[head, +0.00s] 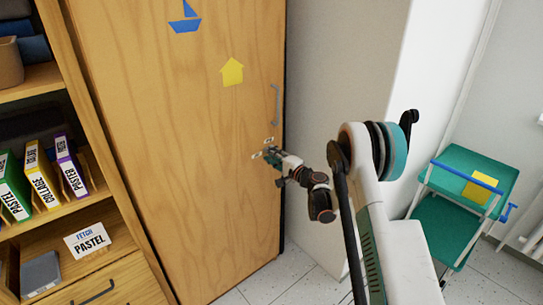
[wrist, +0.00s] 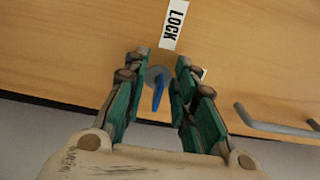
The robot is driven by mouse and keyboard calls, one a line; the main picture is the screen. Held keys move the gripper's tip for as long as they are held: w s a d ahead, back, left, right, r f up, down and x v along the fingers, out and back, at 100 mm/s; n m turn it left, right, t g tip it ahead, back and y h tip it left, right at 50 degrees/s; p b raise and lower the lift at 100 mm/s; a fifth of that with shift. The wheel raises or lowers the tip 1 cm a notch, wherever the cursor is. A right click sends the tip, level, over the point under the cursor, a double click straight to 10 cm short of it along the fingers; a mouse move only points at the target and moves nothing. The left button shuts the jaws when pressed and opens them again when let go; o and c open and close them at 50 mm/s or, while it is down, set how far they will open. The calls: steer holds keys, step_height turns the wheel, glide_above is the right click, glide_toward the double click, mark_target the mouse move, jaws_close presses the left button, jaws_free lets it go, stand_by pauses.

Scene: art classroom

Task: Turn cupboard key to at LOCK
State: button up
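The tall wooden cupboard door (head: 185,130) fills the middle of the head view. In the wrist view a blue key (wrist: 159,94) sits in a round grey lock (wrist: 155,73), its bow pointing down the picture. A white LOCK label (wrist: 174,25) is above the lock there. A second white label (wrist: 204,73) is mostly hidden behind the right finger. My gripper (wrist: 162,62) is open, with one green-padded finger on each side of the key and visible gaps between. In the head view my gripper (head: 275,163) is at the door and hides the key.
A grey handle (wrist: 272,122) is right of my gripper in the wrist view; it also shows above my gripper in the head view (head: 276,105). A shelf (head: 40,223) with binders stands left.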

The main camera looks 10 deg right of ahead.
steer(key=v, duration=1.1)
steer(key=shift+s, duration=0.3)
steer(key=shift+d, duration=0.1)
steer(key=s+a+r+n+g+h, duration=0.1)
steer(key=s+a+r+n+g, duration=0.25)
steer(key=s+r, duration=0.45)
steer(key=s+a+r+n+g+h, duration=0.25)
steer(key=s+a+r, duration=0.25)
steer(key=s+r, duration=0.35)
steer(key=s+d+n+g+h, duration=0.1)
steer(key=s+d+n+h, duration=0.1)
steer(key=s, duration=1.1)
steer(key=s+d+n+g+h, duration=0.1)
steer(key=s+d+n+h, duration=0.1)
steer(key=s, duration=1.2)
steer(key=shift+s+d+n+g+h, duration=0.35)
steer(key=shift+n+h, duration=0.3)
steer(key=shift+n, duration=0.35)
